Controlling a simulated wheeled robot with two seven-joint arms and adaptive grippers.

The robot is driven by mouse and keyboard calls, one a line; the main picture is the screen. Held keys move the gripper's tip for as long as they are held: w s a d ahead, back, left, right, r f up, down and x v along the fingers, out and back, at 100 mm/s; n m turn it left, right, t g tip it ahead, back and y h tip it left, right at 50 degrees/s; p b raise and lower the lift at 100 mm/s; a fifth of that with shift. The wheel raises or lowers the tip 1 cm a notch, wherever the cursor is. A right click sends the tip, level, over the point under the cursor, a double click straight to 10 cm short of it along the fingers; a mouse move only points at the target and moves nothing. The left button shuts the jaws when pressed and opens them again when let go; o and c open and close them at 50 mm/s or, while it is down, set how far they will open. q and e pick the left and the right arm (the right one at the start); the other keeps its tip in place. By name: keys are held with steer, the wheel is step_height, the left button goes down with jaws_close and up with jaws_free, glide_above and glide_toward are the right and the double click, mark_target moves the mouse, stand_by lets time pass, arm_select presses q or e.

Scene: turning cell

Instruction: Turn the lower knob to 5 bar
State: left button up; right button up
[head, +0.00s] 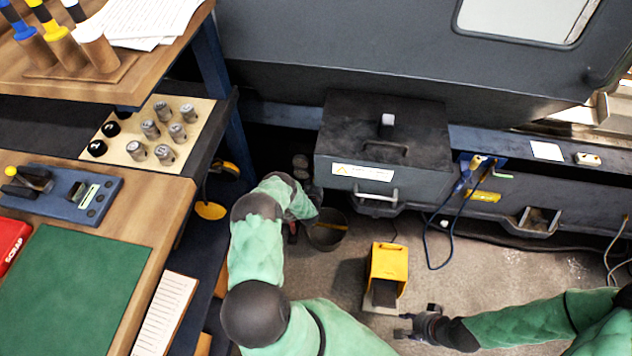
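No knob with a bar scale can be made out in the head view, so the lower knob and its setting are not seen. My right gripper (405,325) is at the lower middle, over the floor just below the yellow foot pedal. Its fingers point left and look apart, with nothing between them. My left arm reaches up from the bottom, between the workbench and the machine. My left gripper (293,230) is a small dark shape beside the bucket, mostly hidden by the arm, and its fingers cannot be made out.
The grey machine (350,62) fills the back, with a dark box (332,135) jutting out. A yellow foot pedal (390,262) and a dark bucket (327,235) stand on the floor. A wooden workbench (165,215) is at left. Cables hang at right of the box.

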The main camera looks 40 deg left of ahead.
arm_select(q)
steer(key=n, duration=0.1)
steer(key=n+h, duration=0.1)
steer(key=n+t+h, duration=0.1)
steer(key=n, duration=0.1)
steer(key=shift+s+a, duration=0.25)
steer(key=shift+a, duration=0.1)
stand_by(0.3)
steer(key=o, duration=1.1)
steer(key=shift+f, duration=0.1)
steer(key=v, duration=1.2)
steer(key=shift+s+a, duration=0.1)
steer(key=shift+a, duration=0.1)
